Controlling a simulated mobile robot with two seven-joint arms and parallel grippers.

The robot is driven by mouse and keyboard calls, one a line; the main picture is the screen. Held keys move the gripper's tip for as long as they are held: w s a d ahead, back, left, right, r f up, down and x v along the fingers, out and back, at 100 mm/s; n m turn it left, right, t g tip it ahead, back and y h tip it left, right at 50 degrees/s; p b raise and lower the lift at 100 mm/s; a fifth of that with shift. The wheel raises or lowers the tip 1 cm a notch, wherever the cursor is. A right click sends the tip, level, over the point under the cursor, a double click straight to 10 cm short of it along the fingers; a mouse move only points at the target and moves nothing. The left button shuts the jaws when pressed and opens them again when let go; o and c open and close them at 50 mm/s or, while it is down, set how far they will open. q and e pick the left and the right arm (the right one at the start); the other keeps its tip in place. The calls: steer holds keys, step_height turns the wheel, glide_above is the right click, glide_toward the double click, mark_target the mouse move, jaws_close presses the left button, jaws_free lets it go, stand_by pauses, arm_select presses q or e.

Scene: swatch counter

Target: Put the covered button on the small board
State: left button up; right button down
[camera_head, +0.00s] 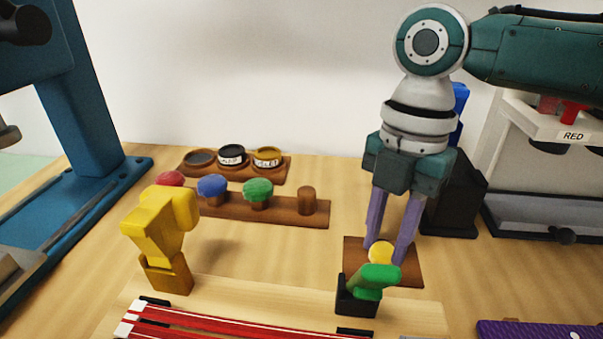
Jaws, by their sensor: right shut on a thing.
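My right gripper (393,248) comes down from the upper right with its two purple fingers shut on a round yellow covered button (380,251). The button is low over the small brown board (411,272). I cannot tell whether it touches the board. A green clamp with a black base stands in front and hides part of the board. My left gripper is not in view.
The green clamp (376,279) and a yellow clamp (160,228) stand on a wooden frame with red strips. Behind is a brown rack (283,211) with red, blue and green buttons and one bare peg. A blue press (98,120) stands left, a machine marked RED right.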

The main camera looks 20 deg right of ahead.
steer(key=c, duration=0.6)
jaws_free()
steer(key=shift+r, duration=0.5)
step_height(320, 180, up, 11)
steer(key=d+p, duration=0.1)
steer(key=shift+w+p, duration=0.4)
